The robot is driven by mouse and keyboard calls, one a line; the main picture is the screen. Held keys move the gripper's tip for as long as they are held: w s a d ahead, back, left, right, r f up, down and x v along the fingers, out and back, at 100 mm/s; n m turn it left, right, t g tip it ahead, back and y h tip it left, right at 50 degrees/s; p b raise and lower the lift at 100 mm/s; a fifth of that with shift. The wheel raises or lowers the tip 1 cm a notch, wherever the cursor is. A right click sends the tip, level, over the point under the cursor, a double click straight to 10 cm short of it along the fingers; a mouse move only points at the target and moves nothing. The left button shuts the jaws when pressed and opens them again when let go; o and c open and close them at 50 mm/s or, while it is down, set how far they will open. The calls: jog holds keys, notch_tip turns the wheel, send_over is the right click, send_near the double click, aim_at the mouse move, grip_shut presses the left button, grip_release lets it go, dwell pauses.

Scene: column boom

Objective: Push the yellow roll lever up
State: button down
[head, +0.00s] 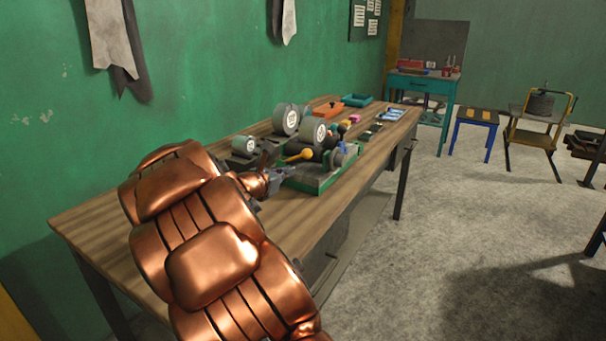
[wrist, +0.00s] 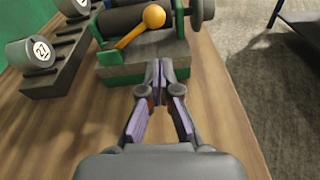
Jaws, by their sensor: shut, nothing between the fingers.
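The yellow roll lever (wrist: 141,26) is a rod with a round yellow knob, slanting across the front of a green and dark grey roller device (wrist: 150,68) in the wrist view. In the head view the lever (head: 300,156) shows on the near side of the device (head: 316,180), which stands on the wooden table. My gripper (wrist: 157,66) is shut and empty. Its fingertips point at the front of the device, below the lever in the picture, apart from the knob. In the head view my gripper (head: 280,172) is beside the device's left end, partly hidden by my arm.
Dark racks with grey numbered rolls (wrist: 40,51) stand left of the device; more rolls (head: 286,120) show in the head view. An orange tray (head: 327,110) and a teal tray (head: 357,100) lie farther back. The bare table (wrist: 215,110) is clear at the right.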

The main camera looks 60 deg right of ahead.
aim_at(303, 175)
jog(key=shift+w+d+f+n, duration=0.15)
jog(key=shift+w+d+n, duration=0.15)
jog(key=shift+n, duration=0.1)
jog(key=d, duration=0.3)
jog(key=d+f, duration=0.1)
jog(key=d, duration=0.5)
jog(key=shift+w+d+f, duration=0.25)
jog(key=shift+d+f, duration=0.1)
jog(key=shift+f, duration=0.05)
jog(key=shift+r+p, duration=0.2)
jog(key=shift+p, duration=0.35)
